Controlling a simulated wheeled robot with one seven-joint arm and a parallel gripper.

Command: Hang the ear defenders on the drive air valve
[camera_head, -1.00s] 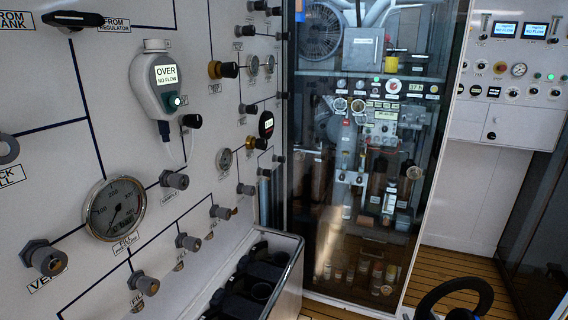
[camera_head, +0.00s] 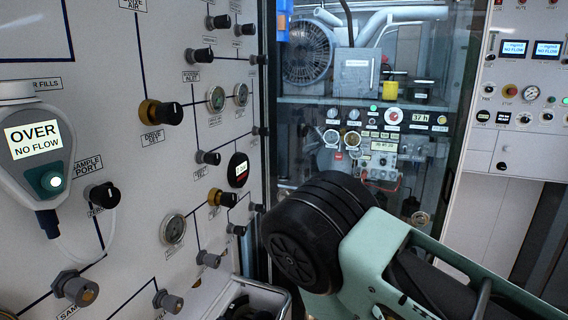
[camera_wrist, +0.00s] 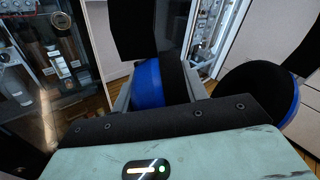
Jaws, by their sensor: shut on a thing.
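The ear defenders show in the wrist view as two black-and-blue cups, one (camera_wrist: 162,82) in front of my gripper and the other (camera_wrist: 265,95) to the right. My gripper (camera_wrist: 158,95) has its grey fingers on either side of the nearer cup and is shut on the ear defenders; the exact grip is partly hidden. In the head view the ear defenders and gripper are not seen. Several black knobs stand out from the panel, and I cannot tell which is the drive air valve. A gold-collared knob (camera_head: 161,112) has a label that seems to read "DRIVE SET".
The white panel (camera_head: 110,150) fills the left of the head view, with gauges and a grey "OVER NO FLOW" meter (camera_head: 35,140) standing out. A glass-fronted cabinet (camera_head: 345,100) stands behind. An open bin (camera_head: 250,295) juts out below the panel.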

